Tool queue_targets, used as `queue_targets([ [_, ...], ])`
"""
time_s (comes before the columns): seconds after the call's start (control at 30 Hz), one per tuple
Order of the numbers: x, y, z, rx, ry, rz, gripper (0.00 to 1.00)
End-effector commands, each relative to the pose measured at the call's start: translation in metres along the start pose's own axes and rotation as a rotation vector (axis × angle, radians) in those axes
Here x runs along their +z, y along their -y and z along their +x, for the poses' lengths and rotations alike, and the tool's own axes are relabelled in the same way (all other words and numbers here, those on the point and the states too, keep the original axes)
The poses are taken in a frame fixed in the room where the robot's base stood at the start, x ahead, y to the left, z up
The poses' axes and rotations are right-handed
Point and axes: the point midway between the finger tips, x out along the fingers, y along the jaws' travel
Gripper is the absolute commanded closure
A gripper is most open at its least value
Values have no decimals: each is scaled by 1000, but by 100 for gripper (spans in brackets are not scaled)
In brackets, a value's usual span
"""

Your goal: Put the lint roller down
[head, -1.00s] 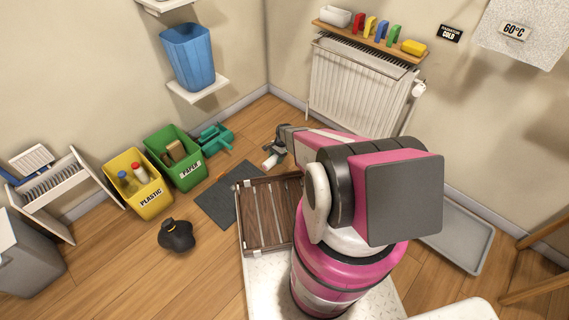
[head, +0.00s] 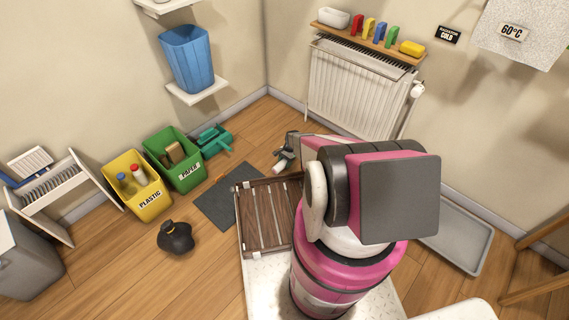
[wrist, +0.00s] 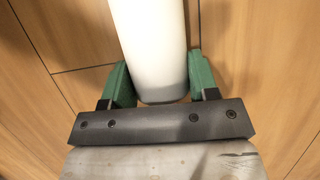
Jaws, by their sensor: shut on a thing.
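The lint roller (wrist: 150,45) is a white cylinder that fills the top middle of the wrist view. My gripper (wrist: 160,80) has its green fingers on both sides of the roller's near end and is shut on it. In the head view the roller (head: 281,166) shows as a small white shape low over the wooden floor, with my gripper (head: 290,152) just above it. My arm hides part of this area. I cannot tell whether the roller touches the floor.
A dark mat (head: 228,203) and a slatted wooden rack (head: 265,230) lie just left and in front. A green dustpan (head: 214,140), the green paper bin (head: 183,178) and the yellow plastic bin (head: 145,200) stand further left. The radiator (head: 355,90) is behind.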

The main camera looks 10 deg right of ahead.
Motion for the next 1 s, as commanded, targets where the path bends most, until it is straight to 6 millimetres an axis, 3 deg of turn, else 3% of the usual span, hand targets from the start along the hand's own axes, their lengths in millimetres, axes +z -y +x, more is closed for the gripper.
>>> queue_targets([
  [0.27, -1, 0, 3, 0, 0, 0, 65],
  [0.3, -1, 0, 2, 0, 0, 0, 33],
  [0.33, -1, 0, 2, 0, 0, 0, 23],
  [0.37, -1, 0, 2, 0, 0, 0, 20],
  [0.73, 1, 0, -4, 0, -1, 0, 20],
  [1.0, 2, -1, -49, -1, -2, 0, 20],
])
